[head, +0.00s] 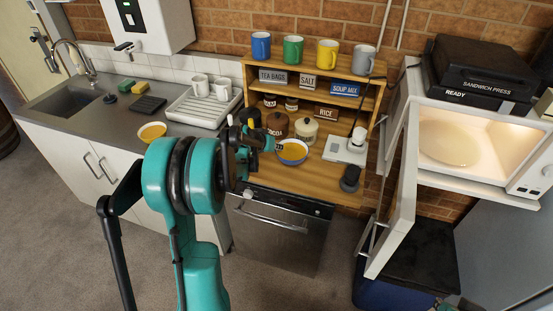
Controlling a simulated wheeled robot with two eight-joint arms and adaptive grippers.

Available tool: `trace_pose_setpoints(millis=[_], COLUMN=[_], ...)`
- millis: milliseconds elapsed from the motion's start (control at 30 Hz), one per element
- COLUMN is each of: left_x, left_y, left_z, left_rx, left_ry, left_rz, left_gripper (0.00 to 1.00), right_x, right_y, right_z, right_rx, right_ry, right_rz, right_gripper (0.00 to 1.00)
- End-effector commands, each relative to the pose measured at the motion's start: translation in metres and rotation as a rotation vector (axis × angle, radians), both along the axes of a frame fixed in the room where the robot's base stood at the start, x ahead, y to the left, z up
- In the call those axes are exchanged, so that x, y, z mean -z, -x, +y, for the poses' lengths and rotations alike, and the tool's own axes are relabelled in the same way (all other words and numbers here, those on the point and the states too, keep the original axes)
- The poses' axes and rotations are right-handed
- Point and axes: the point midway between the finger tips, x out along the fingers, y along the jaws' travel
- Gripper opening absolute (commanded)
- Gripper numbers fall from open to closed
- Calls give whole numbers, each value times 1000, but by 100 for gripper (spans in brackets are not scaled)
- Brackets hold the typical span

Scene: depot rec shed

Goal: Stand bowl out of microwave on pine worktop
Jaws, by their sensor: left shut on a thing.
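A blue-and-white bowl (293,161) of orange soup is at the pine worktop (262,173), in front of the lidded jars. I cannot tell whether it rests on the wood or is just above it. It looks level. My left gripper (273,145) is shut on the bowl's left rim, and my teal arm partly hides the jaws. The microwave (461,184) at the right is lit, its door (398,205) wide open. Its plate (455,143) is bare.
A similar soup bowl (152,132) stands on the grey counter, near the dish rack (201,107). A white device (346,150) and a dark object (350,178) stand right of the held bowl. The shelf (315,88) with mugs is behind.

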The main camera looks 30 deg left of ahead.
Motion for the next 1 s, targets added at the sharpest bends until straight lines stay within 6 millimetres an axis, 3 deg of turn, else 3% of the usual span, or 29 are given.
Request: trace_pose_setpoints(millis=[167, 400, 767, 800, 833, 1000], left_x=[10, 42, 44, 44, 44, 43], left_y=[1, 1, 1, 1, 1, 1], left_z=[3, 2, 2, 2, 2, 2], left_rx=[0, 0, 0, 0, 0, 0], left_ry=[0, 1, 1, 0, 0, 0], left_rz=[-1, -1, -1, 0, 0, 0], left_gripper=[0, 0, 0, 17, 25, 27], right_x=[5, 21, 22, 21, 21, 21], right_y=[0, 0, 0, 0, 0, 0], right_z=[0, 0, 0, 0, 0, 0], right_rx=[0, 0, 0, 0, 0, 0], right_ry=[0, 0, 0, 0, 0, 0], right_rz=[0, 0, 0, 0, 0, 0], right_gripper=[0, 0, 0, 0, 0, 0])
